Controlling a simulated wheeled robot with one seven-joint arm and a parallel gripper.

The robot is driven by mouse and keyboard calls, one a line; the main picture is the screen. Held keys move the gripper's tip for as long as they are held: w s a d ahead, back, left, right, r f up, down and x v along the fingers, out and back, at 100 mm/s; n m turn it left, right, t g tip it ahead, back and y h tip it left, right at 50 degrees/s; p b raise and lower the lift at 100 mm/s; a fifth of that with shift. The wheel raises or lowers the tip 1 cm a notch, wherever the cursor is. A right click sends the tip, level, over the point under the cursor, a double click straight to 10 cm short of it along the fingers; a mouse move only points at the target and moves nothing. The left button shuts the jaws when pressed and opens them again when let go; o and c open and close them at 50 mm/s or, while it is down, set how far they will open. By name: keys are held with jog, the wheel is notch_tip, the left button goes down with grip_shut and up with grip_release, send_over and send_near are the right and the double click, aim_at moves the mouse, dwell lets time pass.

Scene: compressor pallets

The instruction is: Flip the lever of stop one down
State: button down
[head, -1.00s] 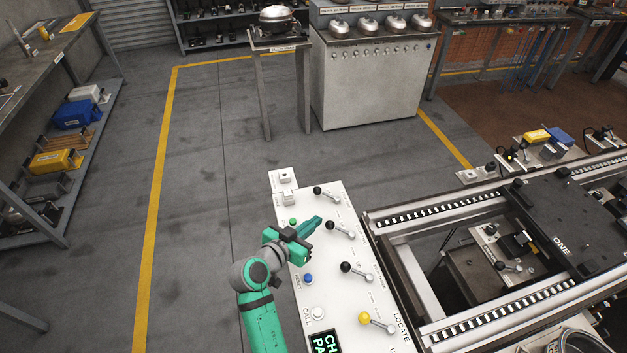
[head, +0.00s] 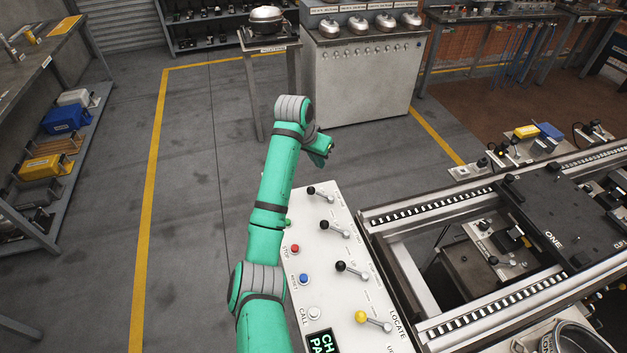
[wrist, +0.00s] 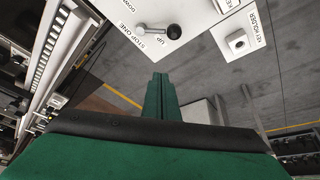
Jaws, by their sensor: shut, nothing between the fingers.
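The stop one lever (head: 321,194) is the farthest of the levers on the white control panel (head: 342,288). It has a chrome arm and a black ball knob. In the wrist view the lever (wrist: 157,30) lies with its knob to the right of its pivot, near the printed words STOP ONE and UP. My gripper (head: 322,158) is at the panel's far end, beyond the lever and apart from it. In the wrist view my gripper (wrist: 160,79) has its green fingers shut together and empty, below the knob in the picture. In the head view the fingertips are hard to make out.
Two more black-knobbed levers (head: 334,229) (head: 351,270) and a yellow-knobbed lever (head: 373,320) stand nearer on the panel. Red (head: 294,249) and blue (head: 303,280) buttons line its left side. A key holder (wrist: 238,41) shows in the wrist view. The conveyor frame (head: 430,214) is to the right.

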jog(key=shift+w+a+r+y, duration=0.3)
jog(key=shift+a+r+y, duration=0.2)
jog(key=shift+a+r, duration=0.15)
jog(key=shift+f, duration=0.1)
jog(key=x, duration=1)
jog(key=shift+s+d+f, duration=0.1)
jog(key=shift+s+d, duration=0.05)
jog(key=shift+s+a, duration=0.5)
jog(key=shift+s, duration=0.3)
jog(key=shift+s+a+f, duration=0.15)
jog(key=shift+s+a, duration=0.1)
jog(key=shift+s, duration=0.25)
jog(key=shift+s+a+f, duration=0.1)
jog(key=shift+s+a, duration=0.1)
jog(key=shift+s, duration=0.25)
